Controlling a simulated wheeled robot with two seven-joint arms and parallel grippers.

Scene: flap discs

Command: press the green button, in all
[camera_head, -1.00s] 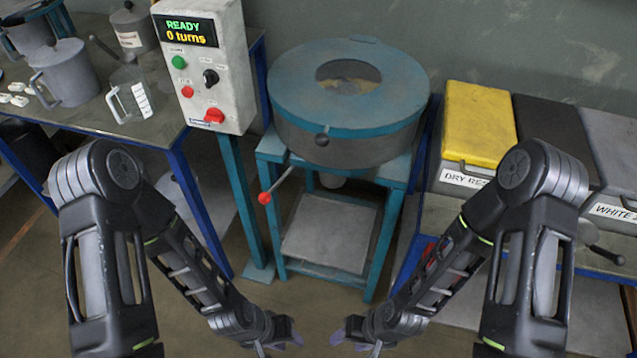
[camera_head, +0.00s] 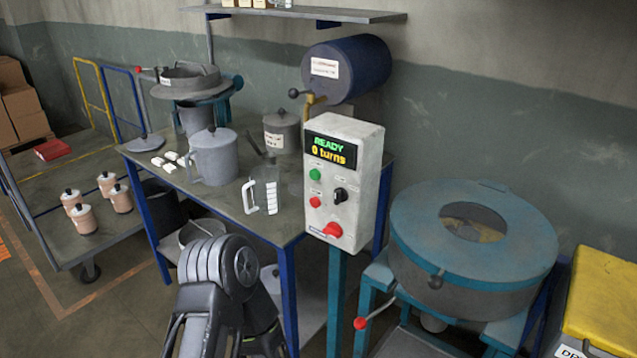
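The green button (camera_head: 315,174) is at the upper left of the panel on a white control box (camera_head: 365,175). The box stands on a teal post. Its display (camera_head: 331,150) reads "READY 0 turns". Below the green button are a small red button (camera_head: 314,202), a black rotary knob (camera_head: 340,195) and a larger red button (camera_head: 332,230). Part of my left arm shows at the bottom, left of the box and below it. Neither gripper is in the picture. Nothing touches the green button.
A blue-legged table (camera_head: 225,195) left of the box holds a lidded pot (camera_head: 213,160) and a clear jug (camera_head: 264,190). A round teal-lidded mixer (camera_head: 410,215) stands to the right, with a red-knobbed lever (camera_head: 361,323). A yellow bin (camera_head: 605,300) is at far right.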

